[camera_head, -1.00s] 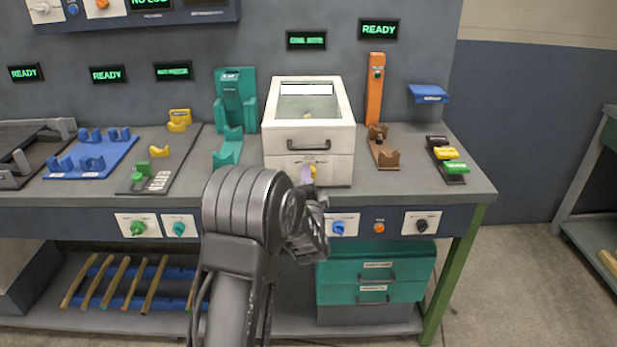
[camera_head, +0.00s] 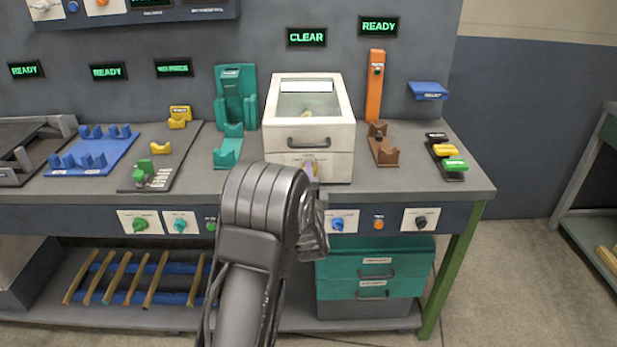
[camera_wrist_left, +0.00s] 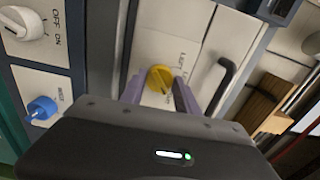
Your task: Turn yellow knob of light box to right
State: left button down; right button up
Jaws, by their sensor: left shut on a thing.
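The light box (camera_head: 338,167) is a cream box with a sloped glass window and a dark handle, standing on the bench. Its yellow knob (camera_wrist_left: 160,78) shows in the left wrist view on the front panel, beside printed labels. My left gripper (camera_wrist_left: 159,92) is shut on the knob, with a purple finger on each side of it. In the head view my left arm covers the bench front, and the left gripper (camera_head: 311,167) reaches the lower front of the box; the knob is mostly hidden there. My right gripper is not in view.
The display (camera_head: 306,37) above the box reads CLEAR. A teal stand (camera_head: 237,97) is left of the box, and an orange post (camera_head: 375,85) with a brown cradle (camera_head: 383,151) is right. A blue knob (camera_wrist_left: 42,107) sits on the bench-front panel.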

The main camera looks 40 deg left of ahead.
pick_arm(q)
jog(key=c, duration=0.9)
grip_release()
jog(key=v, duration=0.7)
jog(key=shift+s+d+b, duration=0.3)
jog(key=shift+b, duration=0.05)
